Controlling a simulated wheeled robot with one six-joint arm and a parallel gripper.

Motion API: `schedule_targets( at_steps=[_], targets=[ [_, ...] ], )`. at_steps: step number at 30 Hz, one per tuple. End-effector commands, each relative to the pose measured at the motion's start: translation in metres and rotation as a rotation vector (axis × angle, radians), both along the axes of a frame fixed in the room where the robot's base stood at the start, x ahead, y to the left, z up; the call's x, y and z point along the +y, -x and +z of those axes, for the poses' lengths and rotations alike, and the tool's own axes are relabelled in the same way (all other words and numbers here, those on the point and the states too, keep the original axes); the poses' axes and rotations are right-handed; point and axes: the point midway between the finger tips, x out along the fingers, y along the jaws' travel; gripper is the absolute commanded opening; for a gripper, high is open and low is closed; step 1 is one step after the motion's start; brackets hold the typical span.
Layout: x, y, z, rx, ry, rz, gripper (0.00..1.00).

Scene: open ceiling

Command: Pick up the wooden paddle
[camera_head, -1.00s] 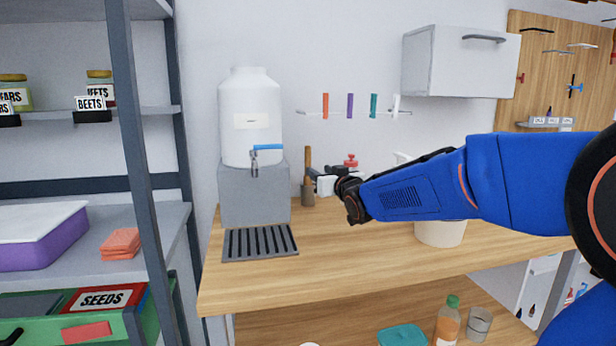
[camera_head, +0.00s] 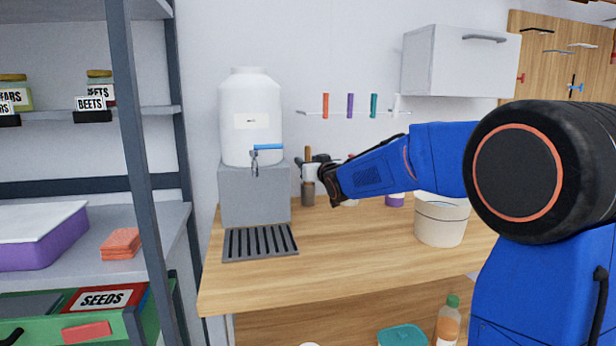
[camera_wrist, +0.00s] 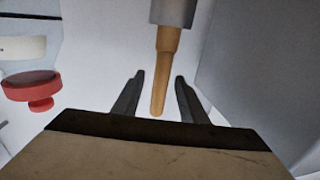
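The wooden paddle's handle (camera_head: 308,152) stands upright at the back of the wooden counter, beside the grey block under the water tank. Its lower end meets a grey-brown cylindrical part (camera_head: 308,194); I cannot tell if this is a holder or the paddle's own end. My gripper (camera_head: 311,172) is at the handle and partly hides it. In the wrist view, my gripper (camera_wrist: 160,76) is open, with its two fingers apart. The handle (camera_wrist: 165,50) shows in the gap between them, with clear space on both sides. I cannot tell how deep between the fingers it lies.
The water tank (camera_head: 250,115) with a blue-handled tap stands left of my gripper, above a dark drip grate (camera_head: 260,242). A pale bucket (camera_head: 440,220) is to the right. A red knob-like thing (camera_wrist: 32,90) shows in the wrist view. The counter's front middle (camera_head: 350,250) is clear.

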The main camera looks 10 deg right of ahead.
Motion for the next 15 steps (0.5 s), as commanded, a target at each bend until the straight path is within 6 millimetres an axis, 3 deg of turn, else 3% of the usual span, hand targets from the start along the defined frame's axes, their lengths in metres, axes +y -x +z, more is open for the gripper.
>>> schedule_targets(
  at_steps=[8,12,15],
  targets=[
    [0.0005,-0.0020,0.0000,0.000,0.000,0.000,0.36],
    [0.0005,-0.0019,0.0000,0.000,0.000,0.000,0.03],
    [0.0005,-0.0018,0.0001,0.000,0.000,0.000,0.00]
  ],
)
